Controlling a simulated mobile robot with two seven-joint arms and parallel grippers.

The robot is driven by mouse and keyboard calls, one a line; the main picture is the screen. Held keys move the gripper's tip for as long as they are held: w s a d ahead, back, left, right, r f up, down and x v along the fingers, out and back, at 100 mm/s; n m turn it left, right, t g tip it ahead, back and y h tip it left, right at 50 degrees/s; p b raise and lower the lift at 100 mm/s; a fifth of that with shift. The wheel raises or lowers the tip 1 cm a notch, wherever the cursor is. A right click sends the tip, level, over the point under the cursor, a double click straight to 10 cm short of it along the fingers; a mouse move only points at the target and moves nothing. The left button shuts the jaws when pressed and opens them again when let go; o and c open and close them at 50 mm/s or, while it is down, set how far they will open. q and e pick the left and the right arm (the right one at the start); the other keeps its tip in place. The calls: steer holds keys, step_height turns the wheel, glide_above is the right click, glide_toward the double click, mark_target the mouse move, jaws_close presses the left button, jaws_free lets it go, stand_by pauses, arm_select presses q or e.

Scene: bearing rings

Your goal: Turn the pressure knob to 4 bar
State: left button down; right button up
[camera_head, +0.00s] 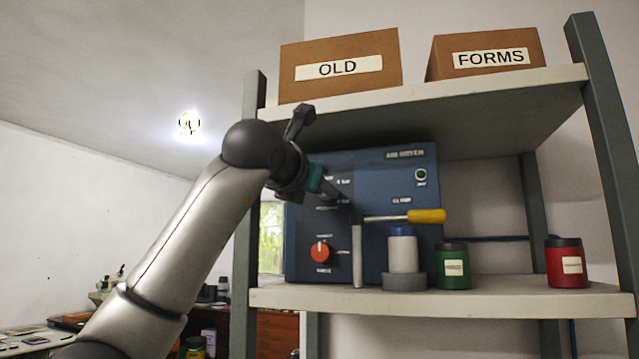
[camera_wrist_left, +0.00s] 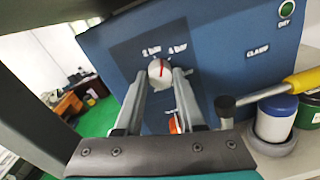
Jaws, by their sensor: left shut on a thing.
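The blue unit (camera_head: 408,180) stands on the shelf with a green button and printed labels on its front. In the left wrist view, the pale pressure knob (camera_wrist_left: 158,74) has a red pointer line directed upward, slightly right, between two "bar" labels; the right one seems to read 4 bar. My left gripper (camera_wrist_left: 162,82) is shut on this knob, one finger on each side. In the head view my left arm and gripper (camera_head: 340,195) reach the panel from the left and hide the knob. My right gripper is in neither view.
A yellow-handled lever (camera_head: 425,216) juts out right of my gripper, above a white, blue-topped container (camera_head: 403,254). An orange selector knob (camera_head: 320,252) sits lower on the panel. Green (camera_head: 453,268) and red (camera_head: 566,265) jars stand right. A shelf post (camera_head: 243,200) is close to my arm.

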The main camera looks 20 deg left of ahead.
arm_select(q)
steer(key=shift+r+m+p, duration=0.1)
steer(key=shift+m+p, duration=0.75)
steer(key=shift+m, duration=2.25)
steer(key=c, duration=0.5)
jaws_free()
steer(key=shift+s+a+r+b, duration=0.1)
steer(key=shift+s+b, duration=0.95)
steer(key=shift+s, duration=1.5)
steer(key=shift+s+a+r+b, duration=0.15)
steer(key=shift+s+b, duration=0.85)
steer(key=shift+s, duration=1.55)
steer(key=shift+s+a+f+b, duration=0.1)
steer(key=shift+s+b, duration=0.95)
steer(key=shift+s, duration=1.5)
